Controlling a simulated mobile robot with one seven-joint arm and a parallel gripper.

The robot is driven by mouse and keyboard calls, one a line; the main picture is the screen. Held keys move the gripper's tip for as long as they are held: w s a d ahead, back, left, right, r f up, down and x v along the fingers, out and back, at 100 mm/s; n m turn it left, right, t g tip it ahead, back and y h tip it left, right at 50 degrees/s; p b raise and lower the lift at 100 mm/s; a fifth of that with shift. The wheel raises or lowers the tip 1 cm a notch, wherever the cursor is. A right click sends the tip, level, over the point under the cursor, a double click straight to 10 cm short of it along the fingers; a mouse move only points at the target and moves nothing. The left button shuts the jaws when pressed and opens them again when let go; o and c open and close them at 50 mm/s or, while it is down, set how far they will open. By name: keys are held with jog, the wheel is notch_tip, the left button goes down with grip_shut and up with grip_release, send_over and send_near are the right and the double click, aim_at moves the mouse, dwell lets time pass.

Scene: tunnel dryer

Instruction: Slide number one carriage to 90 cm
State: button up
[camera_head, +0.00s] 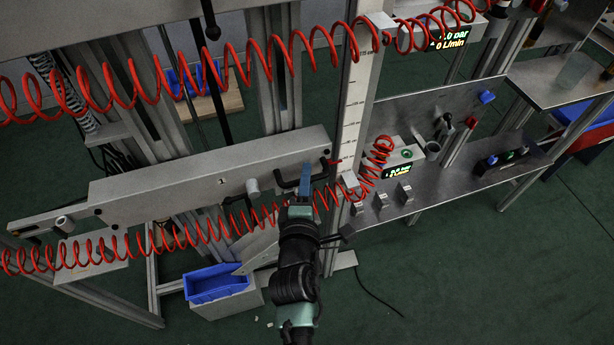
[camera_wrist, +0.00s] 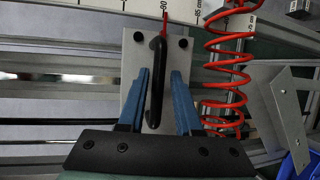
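The number one carriage (camera_head: 200,190) is a long grey block marked "1", tilted up to the right beside the upright scale (camera_head: 350,125). Its black handle (camera_head: 324,168) is at the right end. In the wrist view the carriage's grey plate (camera_wrist: 180,50) and black handle (camera_wrist: 157,65) face me. My gripper (camera_head: 306,170), with blue fingers, is at the handle. In the wrist view my gripper (camera_wrist: 162,74) is open, one finger on each side of the handle, the left one nearer.
Red coiled hoses run above (camera_head: 180,75) and below (camera_head: 150,245) the carriage; a coil (camera_wrist: 228,80) hangs right of the handle. A metal bench (camera_head: 440,180) with small devices stands to the right. A blue bin (camera_head: 215,287) sits below.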

jog(key=shift+o, duration=0.7)
jog(key=shift+r, duration=0.2)
jog(key=b+v, duration=0.1)
jog(key=v, duration=1.2)
jog(key=shift+f, duration=0.1)
